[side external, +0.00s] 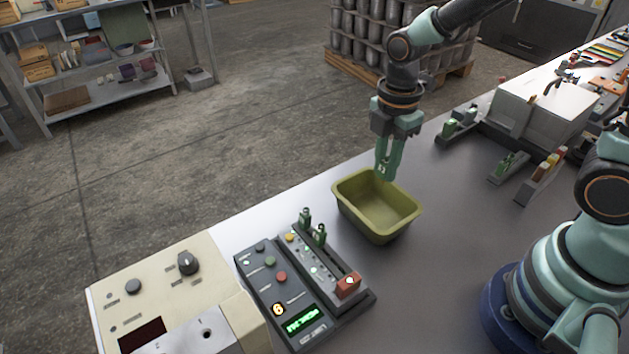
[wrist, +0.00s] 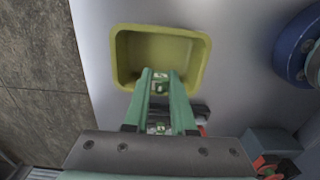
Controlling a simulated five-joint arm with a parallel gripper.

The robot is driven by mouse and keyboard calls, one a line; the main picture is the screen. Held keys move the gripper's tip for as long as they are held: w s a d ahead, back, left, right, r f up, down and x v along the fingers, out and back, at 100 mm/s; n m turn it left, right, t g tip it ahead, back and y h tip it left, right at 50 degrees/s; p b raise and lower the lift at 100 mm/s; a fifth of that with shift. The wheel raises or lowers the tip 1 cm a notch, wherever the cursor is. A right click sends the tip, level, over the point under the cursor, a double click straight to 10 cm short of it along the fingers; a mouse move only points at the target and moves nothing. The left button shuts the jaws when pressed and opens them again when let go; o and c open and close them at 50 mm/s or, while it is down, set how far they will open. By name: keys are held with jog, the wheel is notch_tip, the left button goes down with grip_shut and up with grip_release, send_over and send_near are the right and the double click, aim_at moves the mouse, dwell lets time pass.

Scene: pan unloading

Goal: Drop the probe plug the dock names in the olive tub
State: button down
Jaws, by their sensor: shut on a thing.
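The olive tub (side external: 357,219) stands on the grey bench and looks empty; it also shows in the wrist view (wrist: 119,58). My gripper (side external: 384,174) points down above the tub's far side, and its fingertips (wrist: 160,76) overlap the tub's interior in the wrist view. It is shut on a small green and pale plug (wrist: 160,87), mostly hidden between the fingers. The dock (side external: 291,274) stands left of the tub, with a lit orange "6" and a green display (side external: 301,320) whose text I cannot read surely. Two green plugs (side external: 306,217) (side external: 320,234) stand upright in it.
A cream control box (side external: 175,265) with knobs stands left of the dock. A white box (side external: 545,105) and racks with small plugs (side external: 507,165) stand at the right. Bare bench surrounds the tub's right side.

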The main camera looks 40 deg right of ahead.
jog(key=d, duration=0.1)
send_over(379, 211)
jog(key=shift+f, duration=2.95)
jog(key=c, duration=0.7)
grip_release()
jog(key=shift+o, duration=0.2)
notch_tip(379, 211, up, 12)
jog(key=shift+s, duration=0.1)
